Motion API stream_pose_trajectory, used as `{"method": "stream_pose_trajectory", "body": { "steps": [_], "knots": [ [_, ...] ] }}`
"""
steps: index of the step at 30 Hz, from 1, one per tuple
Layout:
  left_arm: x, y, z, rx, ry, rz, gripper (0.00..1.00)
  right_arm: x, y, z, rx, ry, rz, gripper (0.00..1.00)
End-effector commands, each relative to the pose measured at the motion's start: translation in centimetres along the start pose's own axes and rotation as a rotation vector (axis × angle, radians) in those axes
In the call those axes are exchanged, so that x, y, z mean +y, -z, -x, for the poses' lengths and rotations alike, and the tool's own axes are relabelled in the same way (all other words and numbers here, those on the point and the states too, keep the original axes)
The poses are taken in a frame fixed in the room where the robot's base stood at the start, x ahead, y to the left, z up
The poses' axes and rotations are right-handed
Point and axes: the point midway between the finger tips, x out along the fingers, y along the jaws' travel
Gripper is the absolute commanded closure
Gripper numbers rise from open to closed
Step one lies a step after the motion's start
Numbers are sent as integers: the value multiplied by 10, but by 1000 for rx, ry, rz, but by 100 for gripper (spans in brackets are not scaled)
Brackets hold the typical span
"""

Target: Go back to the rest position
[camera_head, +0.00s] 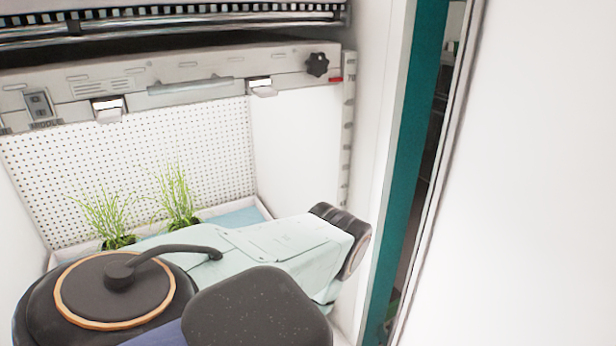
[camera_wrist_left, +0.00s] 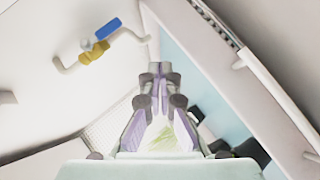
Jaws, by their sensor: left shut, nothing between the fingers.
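My left gripper (camera_wrist_left: 159,70) shows in the left wrist view with its fingertips together and nothing between them. In the head view one of my arms crosses the lower part of the picture in front of the chamber, and no gripper shows there. My right gripper is in neither view.
Two grassy green plants (camera_head: 107,219) (camera_head: 178,197) stand in a light tray (camera_head: 262,205) behind my arm, against a perforated white panel (camera_head: 90,165). A teal door edge (camera_head: 412,150) stands at the right. A brass valve (camera_wrist_left: 92,54) with a blue handle shows in the wrist view.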

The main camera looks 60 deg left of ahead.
Motion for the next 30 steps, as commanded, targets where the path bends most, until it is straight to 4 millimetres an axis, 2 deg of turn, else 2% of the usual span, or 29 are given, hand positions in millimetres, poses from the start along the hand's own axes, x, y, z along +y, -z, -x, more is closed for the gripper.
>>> {"method": "stream_pose_trajectory", "body": {
  "steps": [11, 14, 17, 21, 24, 26, 27, 29, 30],
  "knots": [
    [-2, 1, 3, 1, 0, -11, 100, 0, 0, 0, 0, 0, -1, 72],
    [-8, 0, 3, -7, 23, -90, 100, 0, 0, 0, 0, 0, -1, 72],
    [-29, -6, 11, -60, 113, -265, 100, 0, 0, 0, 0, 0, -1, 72],
    [-74, -25, 54, -256, 294, -593, 100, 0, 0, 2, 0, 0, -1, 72],
    [-88, -42, 98, -455, 382, -822, 100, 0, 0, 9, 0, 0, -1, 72],
    [-89, -52, 129, -594, 413, -960, 100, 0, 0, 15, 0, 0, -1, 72],
    [-88, -57, 151, -692, 423, -1052, 100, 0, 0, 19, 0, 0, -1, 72],
    [-80, -62, 188, -852, 421, -1191, 100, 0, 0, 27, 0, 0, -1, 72],
    [-72, -64, 215, -962, 409, -1285, 100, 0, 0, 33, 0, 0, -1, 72]
  ]
}}
